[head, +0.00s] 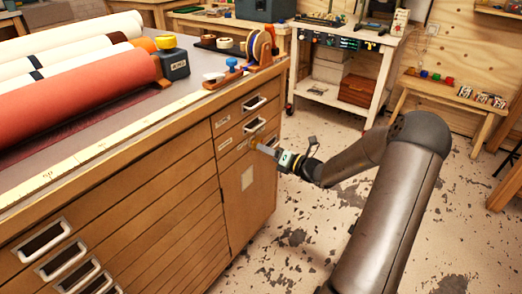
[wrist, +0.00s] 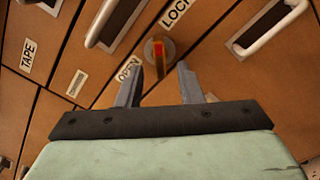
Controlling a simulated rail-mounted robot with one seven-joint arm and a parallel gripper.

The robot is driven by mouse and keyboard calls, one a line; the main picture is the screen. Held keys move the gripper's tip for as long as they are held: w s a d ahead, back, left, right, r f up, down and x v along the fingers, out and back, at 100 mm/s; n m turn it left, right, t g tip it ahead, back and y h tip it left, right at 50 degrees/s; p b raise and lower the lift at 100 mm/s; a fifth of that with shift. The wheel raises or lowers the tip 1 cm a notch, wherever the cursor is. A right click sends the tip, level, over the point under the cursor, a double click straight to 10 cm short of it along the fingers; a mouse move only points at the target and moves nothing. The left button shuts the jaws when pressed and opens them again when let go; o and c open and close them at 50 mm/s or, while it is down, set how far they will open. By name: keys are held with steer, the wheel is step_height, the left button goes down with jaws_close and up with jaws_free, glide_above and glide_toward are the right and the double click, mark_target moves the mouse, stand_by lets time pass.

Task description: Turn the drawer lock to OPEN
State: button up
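The drawer lock (wrist: 160,47) is a round grey disc with a lever across it, bearing a red and orange mark. It is set in the wooden drawer front, between an OPEN label (wrist: 128,70) and a LOCK label (wrist: 175,11). The lever runs nearly straight up and down in the wrist view, its lower end between my fingertips. My gripper (wrist: 160,68) is open, with a gap showing on both sides of the lever. In the head view my gripper (head: 262,148) is close against the cabinet front. The lock is too small to make out clearly there.
Metal drawer handles (wrist: 113,20) flank the lock, another handle (wrist: 268,27) on the right. The floor (head: 300,220) right of the cabinet is open.

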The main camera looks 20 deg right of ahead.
mark_target(256, 143)
steer(key=shift+x, duration=1.35)
jaws_close()
